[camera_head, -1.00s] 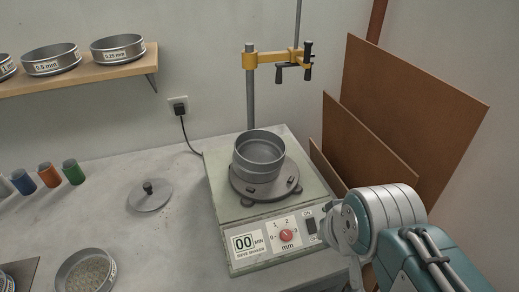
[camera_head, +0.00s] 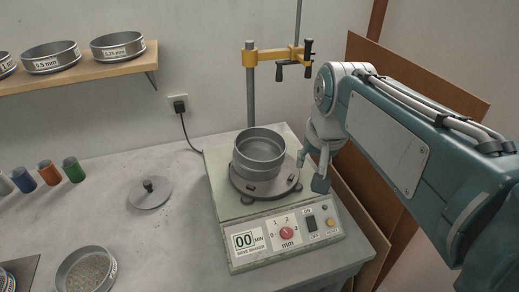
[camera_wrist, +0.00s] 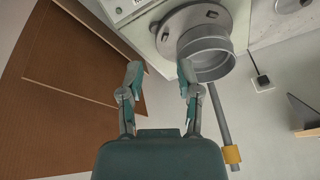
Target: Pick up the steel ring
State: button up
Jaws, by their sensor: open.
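The steel ring (camera_head: 260,147) is a short grey cylinder standing upright on the round plate (camera_head: 243,185) of the sieve shaker (camera_head: 225,215). In the wrist view the ring (camera_wrist: 207,55) lies to the right of the right finger, with the plate (camera_wrist: 180,22) beyond it. My gripper (camera_head: 311,170) is open, its fingers to the right of the ring in the head view. In the wrist view nothing is between the fingers (camera_wrist: 160,70). I see no contact with the ring.
A post with a yellow clamp (camera_head: 250,58) rises behind the ring. Brown boards (camera_head: 440,110) lean at the right. A lid (camera_head: 150,193), a sieve with grains (camera_head: 86,272) and coloured jars (camera_head: 48,175) are at the left. A shelf (camera_head: 90,77) holds more sieves.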

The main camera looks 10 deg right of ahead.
jog(key=w+m+g, duration=0.2)
jog(key=w, duration=0.9)
jog(key=m+g, duration=0.1)
jog(key=m, duration=0.1)
send_near(282, 155)
jog(key=d, duration=0.2)
jog(key=shift+w+a+f, duration=0.2)
jog(key=shift+a+f, duration=0.15)
jog(key=shift+f, duration=1.45)
jog(key=shift+w+a+f, duration=0.2)
jog(key=shift+a+f, duration=0.2)
jog(key=shift+f, duration=1.35)
jog(key=shift+w+a+f, duration=0.2)
jog(key=shift+a+f, duration=0.15)
jog(key=shift+f, duration=1.45)
grip_shut()
